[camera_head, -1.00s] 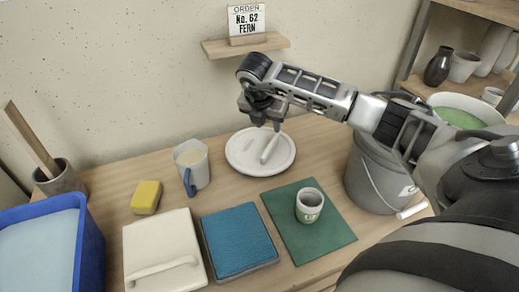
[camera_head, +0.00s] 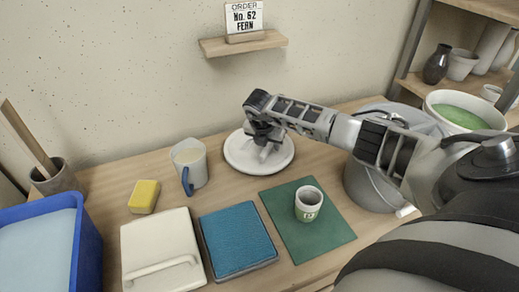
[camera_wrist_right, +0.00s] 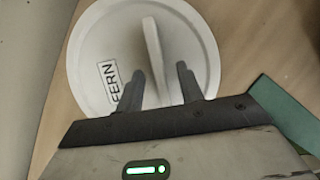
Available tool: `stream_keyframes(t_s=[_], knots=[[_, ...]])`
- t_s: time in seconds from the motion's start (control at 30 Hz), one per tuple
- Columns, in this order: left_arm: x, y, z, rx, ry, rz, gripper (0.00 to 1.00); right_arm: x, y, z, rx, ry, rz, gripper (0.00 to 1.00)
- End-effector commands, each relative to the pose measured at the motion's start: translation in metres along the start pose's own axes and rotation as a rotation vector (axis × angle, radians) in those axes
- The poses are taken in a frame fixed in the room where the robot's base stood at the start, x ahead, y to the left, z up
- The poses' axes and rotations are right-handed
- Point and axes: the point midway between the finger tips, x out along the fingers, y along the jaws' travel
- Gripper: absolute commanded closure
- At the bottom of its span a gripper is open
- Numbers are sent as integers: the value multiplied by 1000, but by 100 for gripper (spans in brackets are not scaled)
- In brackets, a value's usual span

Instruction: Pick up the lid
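A round white lid (camera_head: 282,158) lies flat on the wooden table near the wall, with a bar handle across its top. In the right wrist view the lid (camera_wrist_right: 92,45) shows a "FERN" label and its upright handle (camera_wrist_right: 152,50). My right gripper (camera_head: 265,152) is low over the lid at the handle. In the wrist view its two fingers (camera_wrist_right: 160,82) are apart, one on each side of the handle's near end, with gaps visible. My left gripper is not in view.
A grey bucket (camera_head: 368,185) stands right of the lid, partly behind my right arm. A jug (camera_head: 190,165) stands to the left. A small cup (camera_head: 308,203) sits on a green mat (camera_head: 325,240) in front. An order card (camera_head: 244,17) reads "No. 62 FERN".

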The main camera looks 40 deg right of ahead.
Motion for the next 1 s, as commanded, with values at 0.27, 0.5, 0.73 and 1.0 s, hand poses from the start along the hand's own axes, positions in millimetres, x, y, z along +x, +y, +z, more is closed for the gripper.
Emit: stream_keyframes(t_s=[0.27,0.5,0.73,1.0], knots=[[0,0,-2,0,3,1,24,0,0,0,0,0,0,100],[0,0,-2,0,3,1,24,-1,0,0,0,0,0,100],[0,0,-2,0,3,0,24,-7,0,3,1,-1,1,100],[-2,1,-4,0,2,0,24,-49,-3,8,-2,-2,3,100]])
